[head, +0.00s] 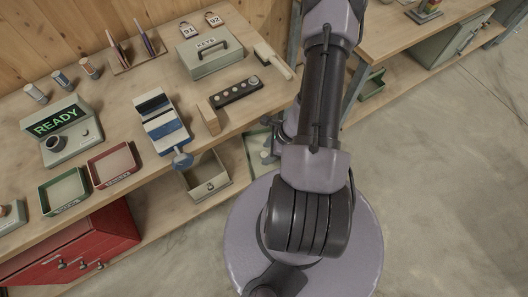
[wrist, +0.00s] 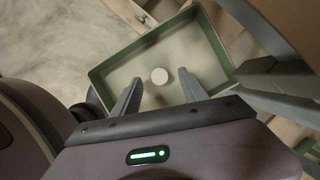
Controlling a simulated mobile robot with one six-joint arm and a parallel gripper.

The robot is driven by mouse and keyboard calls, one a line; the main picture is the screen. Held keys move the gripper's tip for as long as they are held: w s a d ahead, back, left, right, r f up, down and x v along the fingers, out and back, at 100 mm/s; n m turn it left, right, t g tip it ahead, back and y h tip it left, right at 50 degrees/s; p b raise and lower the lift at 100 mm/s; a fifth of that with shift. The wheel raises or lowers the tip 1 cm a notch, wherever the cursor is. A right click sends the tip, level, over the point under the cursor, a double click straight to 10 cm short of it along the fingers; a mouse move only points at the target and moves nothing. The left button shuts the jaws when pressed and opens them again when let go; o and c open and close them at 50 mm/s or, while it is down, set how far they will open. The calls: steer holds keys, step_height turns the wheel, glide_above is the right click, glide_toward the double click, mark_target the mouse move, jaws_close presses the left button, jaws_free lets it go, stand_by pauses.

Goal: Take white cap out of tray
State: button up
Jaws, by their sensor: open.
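In the wrist view a round white cap (wrist: 159,76) lies on the floor of a rectangular tray (wrist: 112,66) with a green rim and pale inside. My gripper (wrist: 160,86) is open and empty, with one finger on each side of the cap in the picture. The fingers reach over the tray's near edge. I cannot tell how far above the cap they are. In the head view my arm hides my gripper, and the cap cannot be made out.
A wooden bench (head: 120,100) holds a box lit READY (head: 60,125), a red tray (head: 112,165), a green tray (head: 62,190), a blue vise (head: 165,125) and a key box (head: 208,52). An open bin (head: 205,178) sits below. The floor (head: 450,160) at right is clear.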

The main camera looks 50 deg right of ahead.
steer(key=shift+w+a+f, duration=0.1)
steer(key=shift+w+f, duration=0.1)
steer(key=shift+f, duration=0.35)
steer(key=shift+r, duration=0.1)
jaws_close()
steer(key=shift+r, duration=0.1)
